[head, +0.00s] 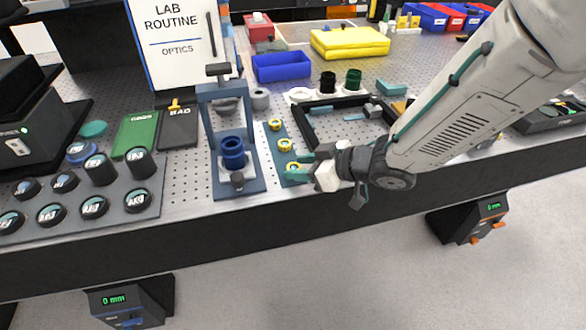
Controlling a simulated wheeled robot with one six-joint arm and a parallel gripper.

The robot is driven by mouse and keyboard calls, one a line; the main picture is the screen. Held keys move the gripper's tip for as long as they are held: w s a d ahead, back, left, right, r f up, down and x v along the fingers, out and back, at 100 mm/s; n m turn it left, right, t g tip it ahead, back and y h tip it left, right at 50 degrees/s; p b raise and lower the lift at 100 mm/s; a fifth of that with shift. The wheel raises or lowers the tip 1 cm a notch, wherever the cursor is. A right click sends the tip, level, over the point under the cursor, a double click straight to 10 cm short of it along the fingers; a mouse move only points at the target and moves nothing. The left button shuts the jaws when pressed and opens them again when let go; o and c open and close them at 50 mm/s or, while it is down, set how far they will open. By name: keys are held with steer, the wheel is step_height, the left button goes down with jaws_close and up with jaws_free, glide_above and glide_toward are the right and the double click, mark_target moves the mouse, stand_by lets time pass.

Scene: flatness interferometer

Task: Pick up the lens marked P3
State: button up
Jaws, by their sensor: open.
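Several small yellow-rimmed round pieces sit in a row on a narrow teal strip (279,136), right of the blue press-like stand. The far ring (275,125) and the middle ring (285,145) stand clear. The nearest ring (293,167) is at my gripper's fingertips and partly hidden by them. My gripper (296,168) is open, its teal fingers reaching left from the wrist; whether they touch the ring I cannot tell. Several dark round pieces with pale labelled tops (94,207) stand on a grey tray at the left. No mark P3 is legible on any piece.
The blue stand (240,187) holds a dark blue cylinder (233,152) close left of the strip. A black square frame (372,103) lies behind my wrist. Green and black pads (135,134) lie left of the stand. The bench's front edge (250,218) runs close below my gripper.

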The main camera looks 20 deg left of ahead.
steer(key=shift+a+f, duration=0.25)
steer(key=shift+a, duration=0.15)
steer(key=shift+c, duration=0.2)
steer(key=c, duration=0.7)
steer(key=shift+r, duration=0.1)
